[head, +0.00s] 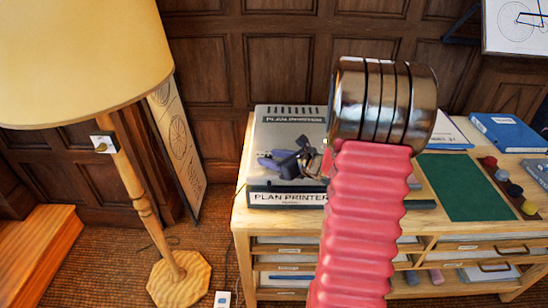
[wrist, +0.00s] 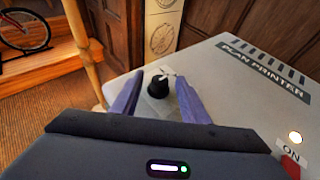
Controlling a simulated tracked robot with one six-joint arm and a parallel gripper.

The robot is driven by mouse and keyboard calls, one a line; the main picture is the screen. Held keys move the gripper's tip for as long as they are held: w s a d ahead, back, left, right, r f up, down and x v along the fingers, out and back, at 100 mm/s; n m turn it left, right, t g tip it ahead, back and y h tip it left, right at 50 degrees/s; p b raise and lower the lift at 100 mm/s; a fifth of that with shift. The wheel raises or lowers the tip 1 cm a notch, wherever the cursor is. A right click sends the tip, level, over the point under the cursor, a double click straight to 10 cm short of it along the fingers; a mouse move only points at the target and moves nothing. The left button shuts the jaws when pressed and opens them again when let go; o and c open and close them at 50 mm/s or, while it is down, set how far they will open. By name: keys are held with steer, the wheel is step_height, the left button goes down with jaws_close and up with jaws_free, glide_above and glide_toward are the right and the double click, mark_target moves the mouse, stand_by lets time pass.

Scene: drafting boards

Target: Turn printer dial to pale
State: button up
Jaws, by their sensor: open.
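The grey plan printer (head: 262,128) sits at the left end of the wooden table; its top also shows in the wrist view (wrist: 225,85). In the wrist view, a black dial (wrist: 158,86) stands on the printer top, with small pale marks at its far side. I cannot read its setting or any "pale" label. My gripper (wrist: 160,80) is open, with one purple finger on each side of the dial. I cannot tell whether either finger touches it. In the head view my gripper (head: 286,160) is over the printer and hides the dial.
A floor lamp (head: 140,195) stands left of the table (head: 243,215). A green mat (head: 462,187), blue folder (head: 508,131) and small pots lie right of my arm.

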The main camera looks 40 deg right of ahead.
steer(key=shift+c, duration=0.5)
steer(key=c, duration=0.9)
steer(key=shift+d, duration=0.25)
steer(key=shift+a, duration=0.15)
jaws_close()
steer(key=shift+n+y, duration=0.5)
steer(key=shift+y, duration=0.1)
steer(key=n+g+y, duration=0.1)
steer(key=n+y, duration=0.1)
steer(key=n+g+y, duration=0.1)
steer(key=n+y, duration=0.1)
steer(key=shift+w+d+y, duration=0.15)
steer(key=shift+d+y, duration=0.15)
steer(key=shift+d, duration=0.1)
steer(key=shift+w+d+n+g+y, duration=0.1)
steer(key=shift+n+g+y, duration=0.85)
steer(key=shift+n, duration=0.2)
steer(key=shift+w+d+n+g+y, duration=0.1)
steer(key=shift+n+g+y, duration=0.75)
steer(key=shift+n+g, duration=0.25)
steer(key=shift+a+n, duration=0.1)
steer(key=shift+n, duration=0.15)
